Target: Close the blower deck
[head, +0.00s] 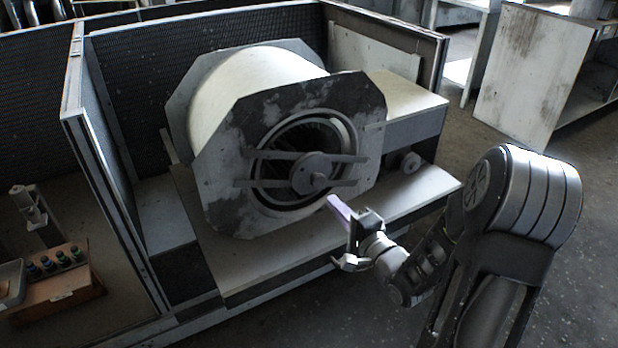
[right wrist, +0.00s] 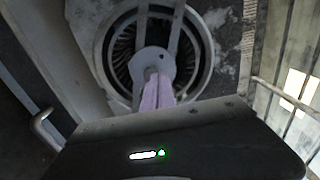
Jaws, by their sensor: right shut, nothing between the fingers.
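The blower (head: 262,80) is a pale drum with worn, dark octagonal end plates. It rests on a light, flat deck (head: 400,207) in a bay between dark mesh panels. Its round inlet has a hub (head: 312,172) held by two crossbars; the hub also shows in the right wrist view (right wrist: 152,62). My right gripper (head: 335,204) is shut and empty, its purple fingers pointing at the hub. In the right wrist view the fingers (right wrist: 157,92) overlap the hub's lower part; I cannot tell if they touch it. My left gripper is not in view.
A divider panel (head: 100,170) stands left of the bay. Beyond it, a brown box (head: 62,292) holds several small coloured-top items, near a pale fitting (head: 30,205). A worn white cabinet (head: 520,75) stands at the back right. The floor at right is open.

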